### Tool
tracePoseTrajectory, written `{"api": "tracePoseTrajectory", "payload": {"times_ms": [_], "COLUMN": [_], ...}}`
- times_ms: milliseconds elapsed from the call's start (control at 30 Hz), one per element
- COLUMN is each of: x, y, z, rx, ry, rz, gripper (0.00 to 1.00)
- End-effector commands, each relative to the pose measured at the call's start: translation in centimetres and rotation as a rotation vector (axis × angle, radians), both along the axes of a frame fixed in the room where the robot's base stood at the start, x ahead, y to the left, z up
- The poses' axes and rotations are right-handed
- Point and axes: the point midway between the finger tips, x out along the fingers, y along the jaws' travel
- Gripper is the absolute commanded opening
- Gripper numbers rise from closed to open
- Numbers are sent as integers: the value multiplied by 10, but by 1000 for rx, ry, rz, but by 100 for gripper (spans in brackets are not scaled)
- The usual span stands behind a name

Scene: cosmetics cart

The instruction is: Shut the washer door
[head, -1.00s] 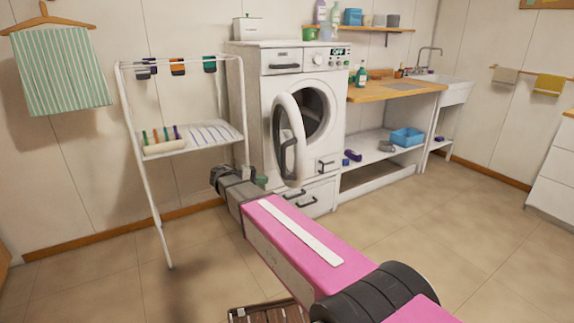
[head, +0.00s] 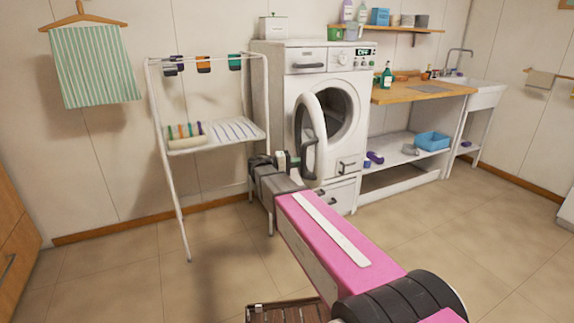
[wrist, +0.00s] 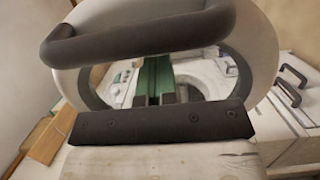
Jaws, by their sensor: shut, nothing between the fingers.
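The white front-loading washer (head: 287,75) stands against the back wall. Its round door (head: 325,171) is a white ring with a dark handle and hangs open, swung out toward the left. The drum opening is visible behind it. My gripper (head: 287,163) is at the left of the door, close to the handle; I cannot tell from this view whether it touches. In the wrist view, the shut, empty fingers (wrist: 160,82) point at the door ring (wrist: 262,50). The dark door handle (wrist: 140,38) crosses above the fingers, and the ring surrounds them in the picture.
A white drying rack (head: 172,200) stands left of the washer, close to my arm. A wooden counter (head: 420,93) with a shelf below is at the right. A slatted wooden item (head: 290,313) lies on the floor in front. The tiled floor at the right is clear.

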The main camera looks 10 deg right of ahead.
Motion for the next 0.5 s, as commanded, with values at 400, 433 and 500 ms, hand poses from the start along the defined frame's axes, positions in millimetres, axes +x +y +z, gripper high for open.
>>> {"api": "tracePoseTrajectory", "payload": {"times_ms": [400, 433, 500], "x": [3, 3, 3], "y": [-35, -35, -35], "z": [0, 0, 0], "rx": [0, 0, 0], "ry": [0, 0, 0], "rz": [0, 0, 0], "gripper": [0, 0, 0]}}
